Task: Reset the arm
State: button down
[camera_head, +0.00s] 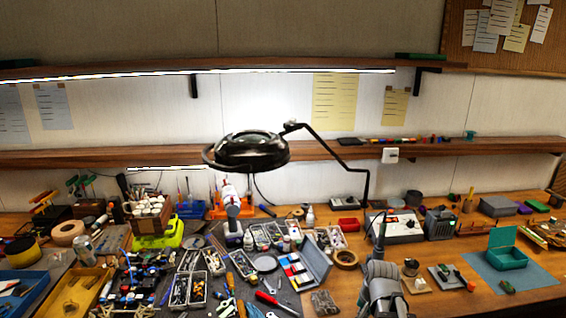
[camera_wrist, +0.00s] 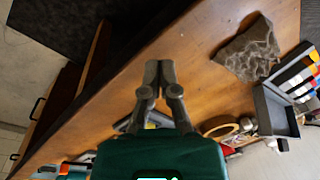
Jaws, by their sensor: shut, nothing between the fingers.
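My gripper (camera_wrist: 160,68) shows in the wrist view with its two grey fingers together and nothing between them. Its dark green body fills the bottom of that view. It hangs in the air over the wooden bench (camera_wrist: 205,30), apart from the things there. In the head view a grey part of my arm (camera_head: 380,285) rises from the bottom edge, right of the middle. I cannot make out the fingers in that view.
The bench holds many tools and trays; a black lamp (camera_head: 248,150) hangs over it. A teal box (camera_head: 508,258) sits on a blue mat at the right. In the wrist view a crumpled brown cloth-like thing (camera_wrist: 248,50) lies near a grey open case (camera_wrist: 275,112).

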jog(key=s+a+n+g+h, duration=0.1)
jog(key=s+a+n, duration=0.3)
jog(key=a+n, duration=0.1)
jog(key=shift+s+a+n, duration=0.25)
jog(key=shift+a+n, duration=0.05)
jog(key=shift+n, duration=0.5)
jog(key=shift+f, duration=0.1)
jog(key=c, duration=0.6)
grip_release()
